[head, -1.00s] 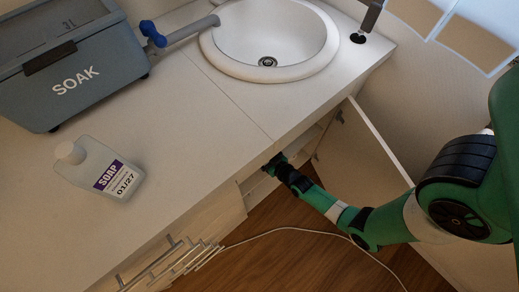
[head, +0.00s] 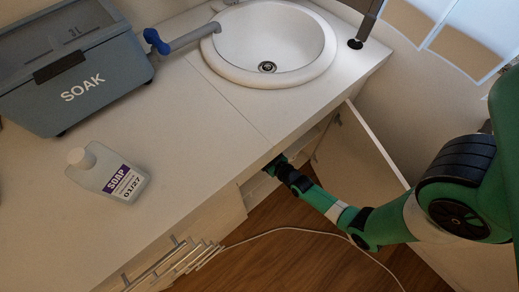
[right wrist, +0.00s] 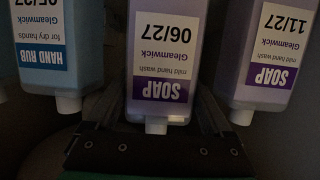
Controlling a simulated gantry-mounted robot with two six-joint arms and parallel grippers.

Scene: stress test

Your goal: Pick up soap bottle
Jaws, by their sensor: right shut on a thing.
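My right gripper (head: 276,163) reaches into the open cabinet below the counter, its tips mostly hidden by the counter in the head view. My left gripper is not in view.
A blue-labelled hand rub bottle (right wrist: 45,50) is left of the held one in the right wrist view. A grey SOAK tub (head: 75,80) and a sink (head: 268,45) are on the counter (head: 190,150). The cabinet door (head: 365,150) hangs open beside my right arm.

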